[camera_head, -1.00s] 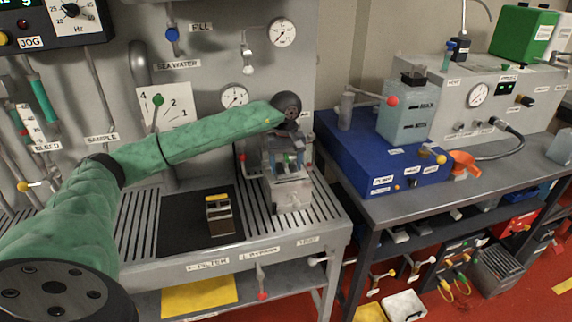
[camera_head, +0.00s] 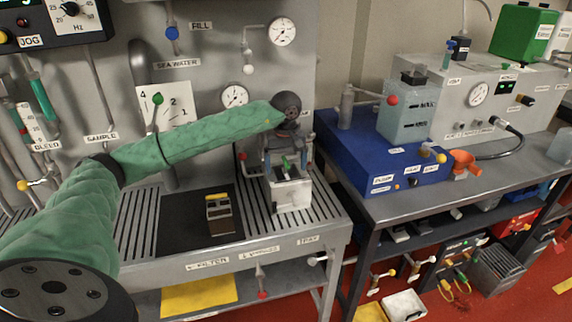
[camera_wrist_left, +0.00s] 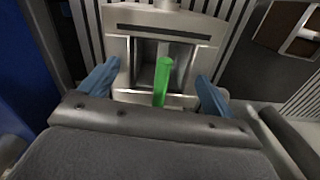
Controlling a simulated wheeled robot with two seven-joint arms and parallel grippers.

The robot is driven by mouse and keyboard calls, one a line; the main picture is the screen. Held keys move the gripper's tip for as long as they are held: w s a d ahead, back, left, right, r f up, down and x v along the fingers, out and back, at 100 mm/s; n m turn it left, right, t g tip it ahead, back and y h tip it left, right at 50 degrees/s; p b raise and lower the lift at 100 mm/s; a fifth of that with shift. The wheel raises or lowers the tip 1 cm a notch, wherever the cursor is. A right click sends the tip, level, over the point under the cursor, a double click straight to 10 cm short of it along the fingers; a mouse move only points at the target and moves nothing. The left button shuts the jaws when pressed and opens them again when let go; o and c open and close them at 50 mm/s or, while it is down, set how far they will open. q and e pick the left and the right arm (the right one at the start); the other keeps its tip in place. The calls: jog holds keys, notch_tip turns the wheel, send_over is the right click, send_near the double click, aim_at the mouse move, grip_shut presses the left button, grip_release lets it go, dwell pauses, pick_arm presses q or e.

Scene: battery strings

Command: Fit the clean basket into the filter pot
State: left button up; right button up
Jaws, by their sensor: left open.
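A metal box that looks like the filter pot (camera_head: 291,196) stands on the slatted bench top; its rectangular opening faces up in the wrist view (camera_wrist_left: 118,46). A green handle (camera_head: 287,163) stands up at this opening, and it also shows in the wrist view (camera_wrist_left: 161,82). It seems to belong to the clean basket, whose body I cannot clearly make out. My left gripper (camera_head: 288,158) is directly over the pot. Its two blue fingers are spread on either side of the green handle, apart from it, as the wrist view (camera_wrist_left: 156,86) shows.
A small metal box with a yellow top (camera_head: 219,213) stands on a black mat (camera_head: 175,224) left of the pot. A gauge panel (camera_head: 195,60) rises behind. A blue unit (camera_head: 370,160) stands on the right-hand bench. Slats right of the pot are clear.

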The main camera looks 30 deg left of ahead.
pick_arm(q)
notch_tip(320, 180, up, 5)
jog(key=shift+f+b, duration=0.1)
jog(key=shift+b, duration=0.65)
notch_tip(320, 180, up, 2)
jog(key=shift+r+b, duration=0.3)
jog(key=shift+r, duration=0.2)
pick_arm(e)
jog(key=shift+s+a+r, duration=0.1)
jog(key=shift+s+r, duration=0.1)
jog(key=shift+r, duration=0.65)
jog(key=shift+s+a+r, duration=0.1)
jog(key=shift+s+r, duration=0.15)
jog(key=shift+r, duration=0.6)
jog(key=shift+s+a+r, duration=0.1)
jog(key=shift+s+r, duration=0.1)
jog(key=shift+r, duration=0.65)
